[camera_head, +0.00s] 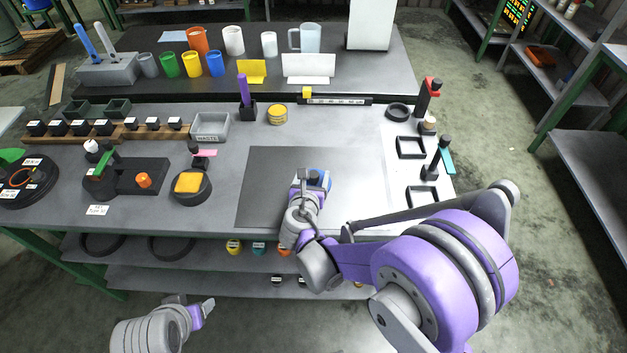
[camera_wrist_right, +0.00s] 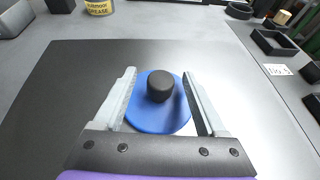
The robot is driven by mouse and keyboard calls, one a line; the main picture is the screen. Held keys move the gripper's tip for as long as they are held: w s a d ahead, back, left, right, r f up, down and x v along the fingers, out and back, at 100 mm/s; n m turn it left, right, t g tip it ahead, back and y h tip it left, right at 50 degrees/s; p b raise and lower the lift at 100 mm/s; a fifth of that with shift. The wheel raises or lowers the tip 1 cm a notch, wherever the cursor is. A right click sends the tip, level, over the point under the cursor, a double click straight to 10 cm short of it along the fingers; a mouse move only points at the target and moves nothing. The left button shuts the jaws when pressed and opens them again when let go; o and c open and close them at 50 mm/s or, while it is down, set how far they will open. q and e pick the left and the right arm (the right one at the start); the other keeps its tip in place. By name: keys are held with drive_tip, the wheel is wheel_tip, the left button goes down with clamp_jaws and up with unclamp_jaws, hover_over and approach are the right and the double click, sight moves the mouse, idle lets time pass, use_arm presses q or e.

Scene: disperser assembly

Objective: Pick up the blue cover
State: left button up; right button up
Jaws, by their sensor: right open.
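The blue cover (camera_wrist_right: 160,118) is a round blue disc with a black knob on top, on the dark mat (camera_wrist_right: 62,85). In the head view, only part of the blue cover (camera_head: 326,182) shows, as my right gripper (camera_head: 311,181) is over it. In the right wrist view, my right gripper (camera_wrist_right: 159,74) is open, with one finger on each side of the cover and its knob. I cannot tell whether the fingers touch the disc. My left gripper (camera_head: 207,306) is low at the front left, away from the table; its jaw opening is unclear.
A yellow grease tin (camera_head: 277,114) stands behind the mat. A round black holder with a yellow pad (camera_head: 190,184) stands left of it. Black square frames (camera_head: 411,147) and small stands are at the right. The mat around the cover is clear.

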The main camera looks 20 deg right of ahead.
drive_tip(key=shift+w+d+f, duration=0.15)
drive_tip(key=shift+w+d, duration=0.05)
drive_tip(key=shift+w, duration=0.1)
drive_tip(key=shift+c, duration=0.3)
clamp_jaws()
